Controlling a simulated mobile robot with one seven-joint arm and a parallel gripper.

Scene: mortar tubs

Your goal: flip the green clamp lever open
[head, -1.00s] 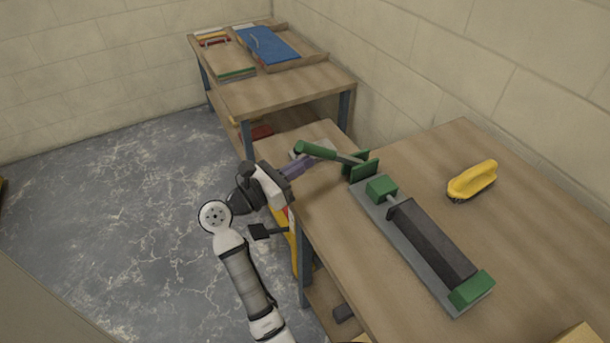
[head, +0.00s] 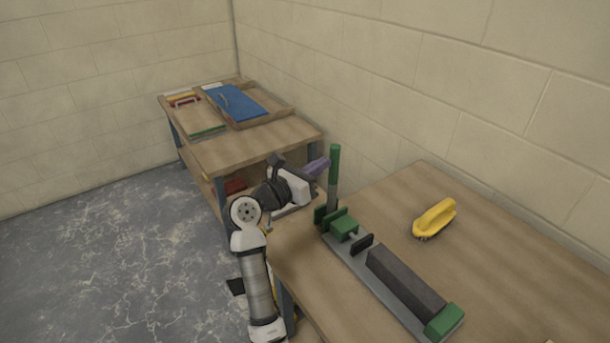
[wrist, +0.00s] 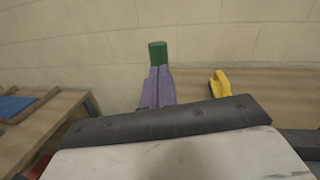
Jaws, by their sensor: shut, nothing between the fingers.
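The green clamp lever (head: 334,165) stands upright at the far left end of the clamp, above its green bracket (head: 327,215). Its green tip also shows in the wrist view (wrist: 158,53). My gripper (head: 318,166) is shut and empty, its purple fingers close to the lever's left side; in the wrist view the fingers (wrist: 157,88) lie just below the green tip. I cannot tell whether they touch it. The clamp's black pad (head: 362,245) stands apart from the dark grey block (head: 405,283) on the grey base plate. A green end stop (head: 444,321) is at the near end.
A yellow-handled brush (head: 435,217) lies on the bench (head: 490,255) to the right of the clamp. A second table (head: 255,140) behind holds a tray with a blue board (head: 237,104). A block wall runs close behind the bench.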

